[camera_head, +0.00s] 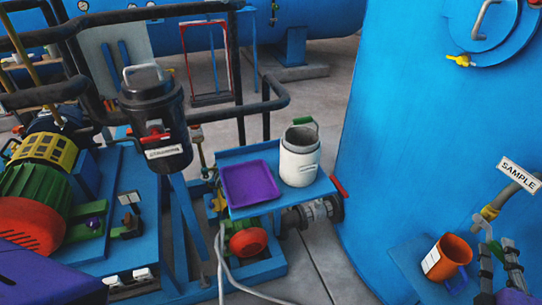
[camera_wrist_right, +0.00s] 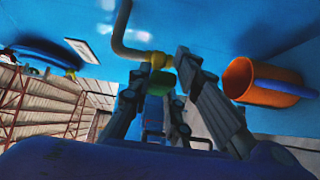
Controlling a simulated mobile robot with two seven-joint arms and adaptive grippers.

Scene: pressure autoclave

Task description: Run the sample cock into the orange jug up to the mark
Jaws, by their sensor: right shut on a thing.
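The orange jug (camera_head: 455,254) stands upright on a small blue shelf (camera_head: 412,262) against the big blue vessel. It has a white label and a blue handle. Its mouth shows in the wrist view (camera_wrist_right: 238,80); no liquid level can be made out. The sample cock (camera_head: 490,212) is a yellow fitting on a bent pipe under the SAMPLE sign (camera_head: 518,176). It also shows in the wrist view (camera_wrist_right: 158,60), with a green handle (camera_wrist_right: 160,90). My right gripper (camera_head: 496,242) is beside the jug, its fingers shut on the green handle. No stream is visible. My left gripper is out of view.
A blue stand holds a purple tray (camera_head: 250,184) and a white canister (camera_head: 299,160). A black labelled canister (camera_head: 157,118) and a green and red motor (camera_head: 35,205) stand to the left. The vessel wall (camera_head: 400,130) is close behind the shelf. Hoses run along the floor.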

